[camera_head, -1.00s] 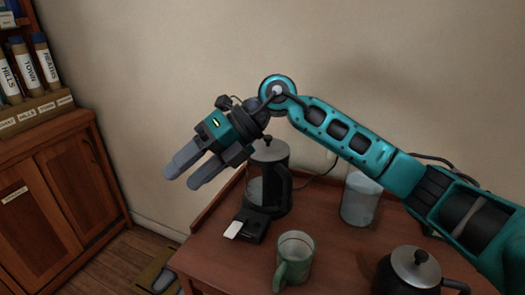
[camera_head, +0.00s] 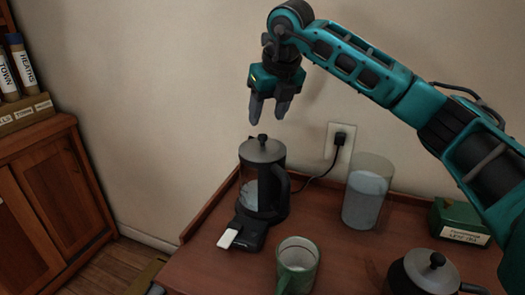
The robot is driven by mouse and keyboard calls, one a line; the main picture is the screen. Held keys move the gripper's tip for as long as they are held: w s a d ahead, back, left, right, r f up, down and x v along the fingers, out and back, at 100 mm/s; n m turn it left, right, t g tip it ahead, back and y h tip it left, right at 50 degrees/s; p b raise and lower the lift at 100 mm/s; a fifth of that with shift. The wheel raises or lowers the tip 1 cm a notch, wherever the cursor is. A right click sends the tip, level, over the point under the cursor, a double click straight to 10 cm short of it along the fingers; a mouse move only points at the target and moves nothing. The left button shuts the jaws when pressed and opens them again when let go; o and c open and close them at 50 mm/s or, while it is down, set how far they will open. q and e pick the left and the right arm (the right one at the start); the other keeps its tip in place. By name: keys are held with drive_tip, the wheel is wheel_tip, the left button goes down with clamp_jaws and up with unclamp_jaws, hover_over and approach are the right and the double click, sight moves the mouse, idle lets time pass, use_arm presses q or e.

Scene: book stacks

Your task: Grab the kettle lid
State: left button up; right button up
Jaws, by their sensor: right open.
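The kettle (camera_head: 263,190) stands on its dark base on the wooden table, plugged in by a cord at the wall. Its grey kettle lid (camera_head: 262,151) with a black knob sits on top. My right gripper (camera_head: 266,119) is open and empty, pointing down just above the lid knob, apart from it as far as I can see. A second pot (camera_head: 421,275) with a similar grey lid and black knob (camera_head: 436,261) stands at the lower right, partly cut off by the frame edge. My left gripper is not in view.
A green mug (camera_head: 298,265) stands in front of the kettle. A glass jar of water (camera_head: 367,191) stands right of it, and a green box (camera_head: 460,222) lies farther right. The wall (camera_head: 170,110) is close behind. A wooden cabinet (camera_head: 50,200) stands at the left.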

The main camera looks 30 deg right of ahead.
sight(263, 135)
drive_tip(key=b+x, duration=0.1)
drive_tip(key=x, duration=0.5)
drive_tip(key=shift+s, duration=0.15)
clamp_jaws()
idle(0.4)
